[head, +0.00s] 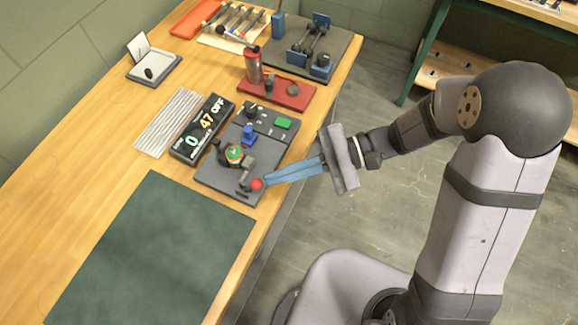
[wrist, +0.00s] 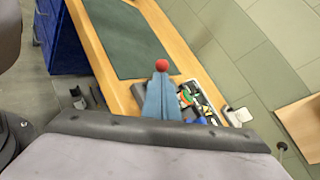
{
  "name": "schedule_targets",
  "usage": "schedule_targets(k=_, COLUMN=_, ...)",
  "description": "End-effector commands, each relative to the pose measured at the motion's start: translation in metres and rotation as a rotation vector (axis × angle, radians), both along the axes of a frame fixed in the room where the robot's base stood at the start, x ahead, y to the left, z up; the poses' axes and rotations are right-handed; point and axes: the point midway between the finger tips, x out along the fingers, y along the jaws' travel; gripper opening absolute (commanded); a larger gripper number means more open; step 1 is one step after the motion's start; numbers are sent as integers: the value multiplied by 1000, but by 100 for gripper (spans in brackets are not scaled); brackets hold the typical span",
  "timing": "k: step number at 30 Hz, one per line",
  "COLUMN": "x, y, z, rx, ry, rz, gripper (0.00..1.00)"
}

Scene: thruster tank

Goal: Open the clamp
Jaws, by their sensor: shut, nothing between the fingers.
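The clamp (head: 233,153) stands on a dark grey base plate (head: 214,179) near the front edge of the bench. It has a green and orange round part and a lever that ends in a red ball knob (head: 257,184). My gripper (head: 268,181) has blue fingers that are shut and empty. The fingertips are right at the red knob; whether they touch it I cannot tell. In the wrist view the red knob (wrist: 162,65) shows just beyond the fingertips (wrist: 162,76). The fingers hide part of the clamp and plate there.
A display (head: 202,127) reading 0, 47 and OFF lies beside the plate, next to a ribbed grey block (head: 168,122). A blue part (head: 249,135) and green button (head: 283,123) are on the plate. The green mat (head: 150,255) is clear.

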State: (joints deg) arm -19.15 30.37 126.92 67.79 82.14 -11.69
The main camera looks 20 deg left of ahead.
Motion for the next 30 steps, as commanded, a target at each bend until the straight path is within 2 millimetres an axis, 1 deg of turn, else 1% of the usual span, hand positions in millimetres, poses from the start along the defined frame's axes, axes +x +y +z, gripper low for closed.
schedule_targets(k=14, x=-1, y=1, z=2, rx=-5, ry=-1, rz=1, gripper=0)
schedule_targets(k=18, x=-1, y=3, z=6, rx=-31, ry=-1, rz=1, gripper=0)
schedule_targets(k=30, x=-1, y=7, z=9, rx=-88, ry=0, rz=2, gripper=0)
